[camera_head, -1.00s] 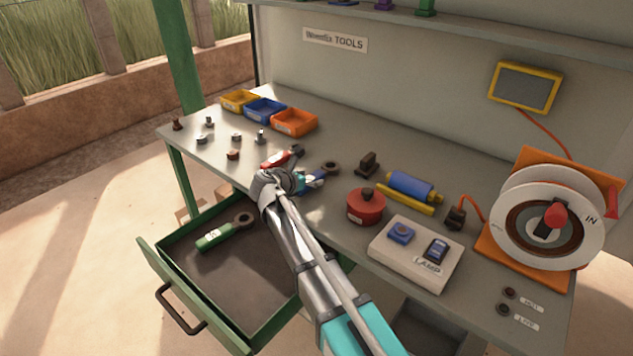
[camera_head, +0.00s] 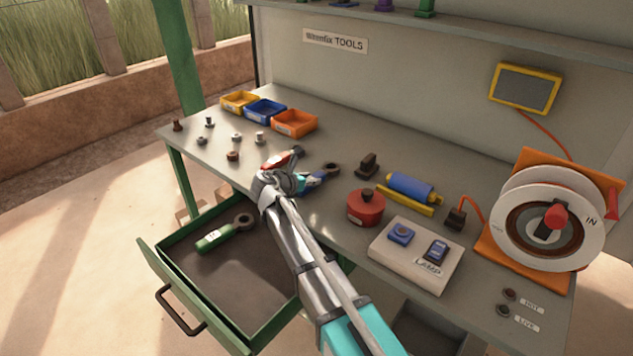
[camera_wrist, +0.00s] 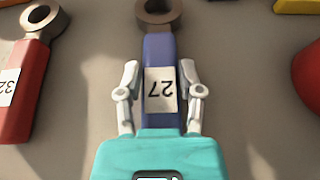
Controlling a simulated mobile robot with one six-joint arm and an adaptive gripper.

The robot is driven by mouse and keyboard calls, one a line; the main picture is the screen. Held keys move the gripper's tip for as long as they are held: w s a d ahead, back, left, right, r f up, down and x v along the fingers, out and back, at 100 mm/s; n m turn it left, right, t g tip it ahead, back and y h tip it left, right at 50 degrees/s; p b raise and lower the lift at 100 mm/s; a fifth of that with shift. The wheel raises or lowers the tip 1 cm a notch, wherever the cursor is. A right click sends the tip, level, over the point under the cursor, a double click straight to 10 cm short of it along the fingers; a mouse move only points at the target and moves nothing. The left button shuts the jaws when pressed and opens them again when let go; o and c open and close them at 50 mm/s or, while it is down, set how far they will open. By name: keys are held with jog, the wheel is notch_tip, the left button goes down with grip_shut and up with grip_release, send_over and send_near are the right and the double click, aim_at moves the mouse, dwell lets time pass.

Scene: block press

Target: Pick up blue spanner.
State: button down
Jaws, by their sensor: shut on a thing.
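The blue spanner (camera_wrist: 158,50) lies between the two fingers of my gripper (camera_wrist: 160,88) in the wrist view. It has a white label reading 27 and a dark ring end pointing away from my gripper. My gripper is shut on its blue handle. In the head view the blue spanner (camera_head: 318,180) shows just right of my gripper (camera_head: 297,184), at the bench surface; I cannot tell whether it is lifted. My arm hides part of the handle there.
A red spanner (camera_wrist: 25,85) labelled 32 lies to the left in the wrist view. A red round can (camera_head: 366,208) stands to the right. An open green drawer (camera_head: 170,262) below holds a green spanner (camera_head: 216,238). Three bins, including an orange one (camera_head: 294,123), stand at the back.

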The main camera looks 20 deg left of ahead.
jog(key=shift+r, duration=0.2)
notch_tip(320, 180, up, 2)
jog(key=p, duration=0.2)
jog(key=shift+r+p, duration=0.1)
jog(key=shift+p, duration=0.2)
jog(key=s+r+p, duration=0.1)
jog(key=r+p, duration=0.1)
jog(key=s+a+r+p, duration=0.1)
jog(key=s+r+p, duration=0.1)
jog(key=s+a+r+p, duration=0.1)
jog(key=r+p, duration=0.1)
jog(key=shift+s+r+p, duration=0.15)
jog(key=shift+r+p, duration=0.15)
jog(key=shift+p, duration=0.05)
jog(key=p+v, duration=0.3)
jog(key=v, duration=0.7)
jog(key=shift+p, duration=0.4)
jog(key=shift+f, duration=0.1)
